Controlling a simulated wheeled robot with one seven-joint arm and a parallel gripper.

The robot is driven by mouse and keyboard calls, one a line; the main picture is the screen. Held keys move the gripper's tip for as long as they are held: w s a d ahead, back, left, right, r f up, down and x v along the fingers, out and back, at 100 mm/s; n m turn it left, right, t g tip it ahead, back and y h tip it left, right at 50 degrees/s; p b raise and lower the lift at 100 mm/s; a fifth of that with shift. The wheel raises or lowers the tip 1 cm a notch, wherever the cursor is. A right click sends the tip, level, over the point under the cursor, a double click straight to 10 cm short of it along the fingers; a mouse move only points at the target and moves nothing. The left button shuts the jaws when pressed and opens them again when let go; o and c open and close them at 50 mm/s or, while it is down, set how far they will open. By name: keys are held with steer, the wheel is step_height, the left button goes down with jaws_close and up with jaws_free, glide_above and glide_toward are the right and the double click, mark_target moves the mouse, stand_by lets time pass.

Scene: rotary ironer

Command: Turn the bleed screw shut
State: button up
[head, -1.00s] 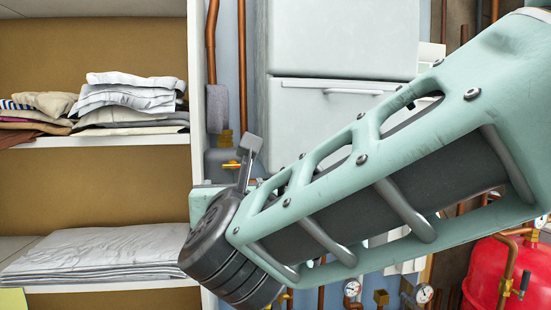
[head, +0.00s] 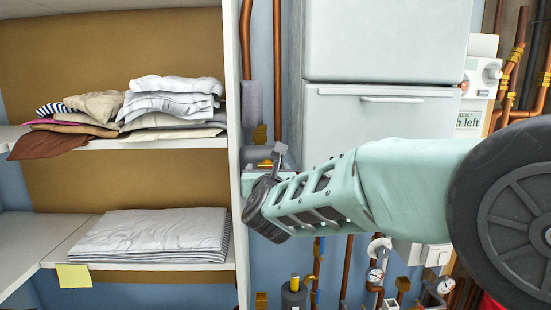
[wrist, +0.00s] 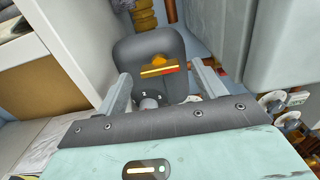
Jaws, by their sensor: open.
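In the wrist view a dark grey rounded housing (wrist: 135,50) stands ahead of my gripper (wrist: 161,72). In the head view my gripper (head: 279,153) is by the grey housing (head: 257,152) beside the shelf; my arm hides much there, and contact cannot be told.
A shelf unit (head: 235,60) with folded linen (head: 165,235) stands left. A white cabinet (head: 380,120) is close on the right. Copper pipes (head: 277,60) run behind the housing. Gauges (head: 375,276) and valves sit below my arm.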

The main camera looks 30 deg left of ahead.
steer(key=shift+w+a, duration=0.25)
steer(key=shift+w, duration=0.15)
steer(key=c, duration=1)
